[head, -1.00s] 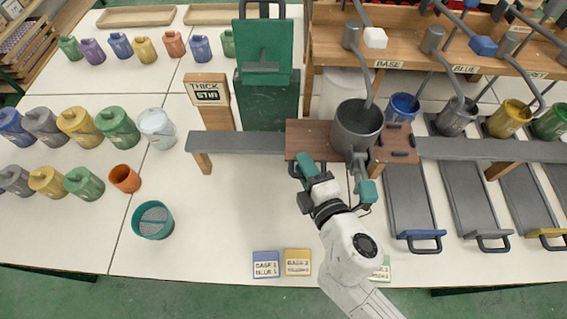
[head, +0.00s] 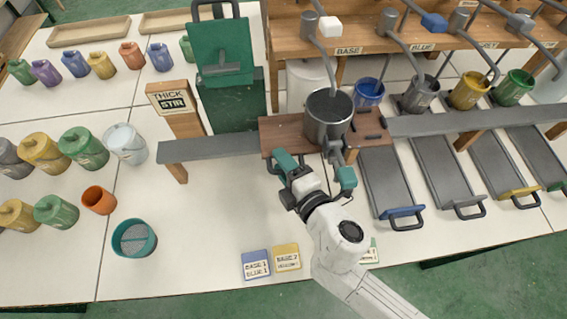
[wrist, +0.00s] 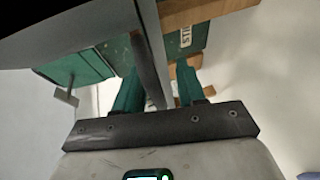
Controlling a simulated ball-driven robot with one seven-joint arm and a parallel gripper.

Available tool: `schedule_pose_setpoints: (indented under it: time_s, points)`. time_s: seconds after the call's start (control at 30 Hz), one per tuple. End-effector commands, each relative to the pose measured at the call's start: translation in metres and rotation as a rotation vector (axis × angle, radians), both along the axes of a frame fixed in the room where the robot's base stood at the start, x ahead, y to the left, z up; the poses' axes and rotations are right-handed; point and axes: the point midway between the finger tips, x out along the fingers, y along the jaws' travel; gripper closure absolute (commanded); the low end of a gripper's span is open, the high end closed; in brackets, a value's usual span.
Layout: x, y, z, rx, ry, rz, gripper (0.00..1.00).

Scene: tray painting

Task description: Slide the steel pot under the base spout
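The steel pot (head: 328,133) stands upright on a brown wooden section (head: 287,133) of the grey rail in the head view. The bent tube of the base spout (head: 326,62) comes down by the "BASE" label (head: 349,50) and its lower end appears at the pot's back rim; its exact alignment is unclear. My gripper (head: 316,170) is at the pot's near side, fingers apart. The pot's handle (head: 336,156) lies between them. In the wrist view, the handle (wrist: 148,70) runs between the green fingers (wrist: 158,90), with a gap to the right finger.
A "THICK STIR" post (head: 185,124) and a green stand (head: 232,105) are left of the pot. Blue (head: 368,94), grey, yellow and green pots stand at right behind the rail. Label cards (head: 256,265) and a teal strainer (head: 134,238) lie in front.

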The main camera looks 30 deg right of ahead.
Motion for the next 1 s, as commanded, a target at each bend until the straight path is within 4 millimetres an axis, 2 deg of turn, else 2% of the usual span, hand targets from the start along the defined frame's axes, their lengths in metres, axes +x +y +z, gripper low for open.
schedule_pose_setpoints:
  time_s: [0.2,0.33,0.7,0.8,1.0]
  points:
    - [-0.001,0.000,0.001,-0.001,-0.002,-0.001,0.61]
    - [-0.010,-0.001,0.001,-0.002,-0.001,-0.001,0.61]
    - [-0.074,-0.005,0.012,-0.001,0.001,-0.002,0.61]
    - [-0.088,-0.005,0.015,-0.001,0.001,-0.002,0.61]
    - [-0.103,-0.006,0.021,0.000,0.000,-0.001,0.61]
